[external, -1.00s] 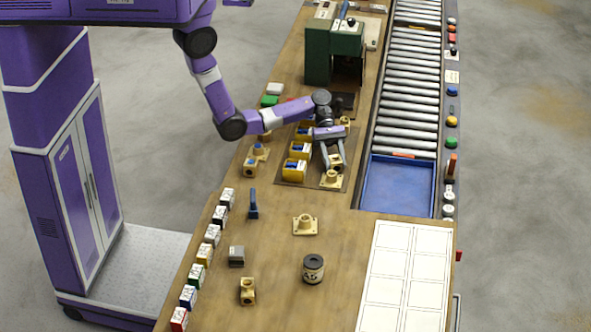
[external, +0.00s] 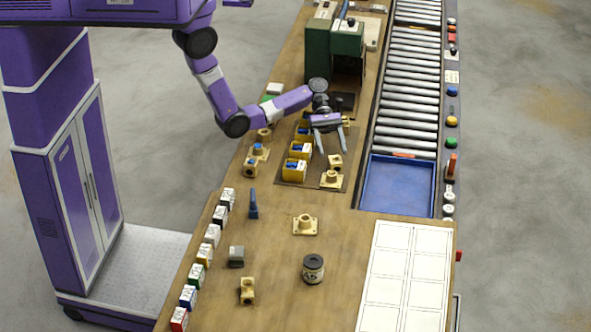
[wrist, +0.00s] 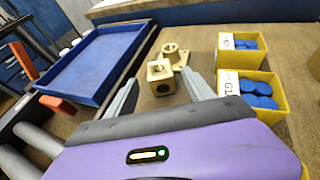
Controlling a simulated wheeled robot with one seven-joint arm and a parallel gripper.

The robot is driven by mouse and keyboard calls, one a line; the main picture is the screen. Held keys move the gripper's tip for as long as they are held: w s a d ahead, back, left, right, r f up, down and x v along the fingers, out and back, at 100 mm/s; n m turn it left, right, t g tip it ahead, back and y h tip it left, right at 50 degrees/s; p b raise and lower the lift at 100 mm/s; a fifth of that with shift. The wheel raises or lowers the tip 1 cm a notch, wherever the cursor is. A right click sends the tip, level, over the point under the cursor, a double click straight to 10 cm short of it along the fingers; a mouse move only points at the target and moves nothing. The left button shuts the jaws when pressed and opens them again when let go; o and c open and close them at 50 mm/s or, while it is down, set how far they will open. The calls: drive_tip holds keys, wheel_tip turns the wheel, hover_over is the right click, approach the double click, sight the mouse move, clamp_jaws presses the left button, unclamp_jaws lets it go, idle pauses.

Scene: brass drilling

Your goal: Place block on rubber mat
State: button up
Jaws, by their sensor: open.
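A brass-coloured block (external: 335,161) with a round hole in its face sits on the dark brown mat (external: 312,181). In the wrist view the block (wrist: 160,76) shows between and beyond the fingertips, upright. My gripper (external: 332,151) is open and empty, just behind and above the block in the external view. In the wrist view its two fingers (wrist: 163,84) stand wide apart with nothing held between them. A brass flanged piece (external: 331,179) stands close to the block, on the mat's near right part.
Yellow bins (external: 295,169) with blue parts stand left of the block on the mat. A green drill press (external: 318,55) stands farther back. The near bench has clear room between scattered parts.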

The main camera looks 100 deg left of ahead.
drive_tip(key=p+v, duration=0.1)
drive_tip(key=v, duration=0.4)
drive_tip(key=shift+r, duration=0.2)
drive_tip(key=shift+s+a+r+p, duration=0.15)
drive_tip(key=shift+s+a+p, duration=0.2)
drive_tip(key=shift+a, duration=0.3)
drive_tip(key=shift+w+d, duration=0.1)
drive_tip(key=shift+w, duration=0.05)
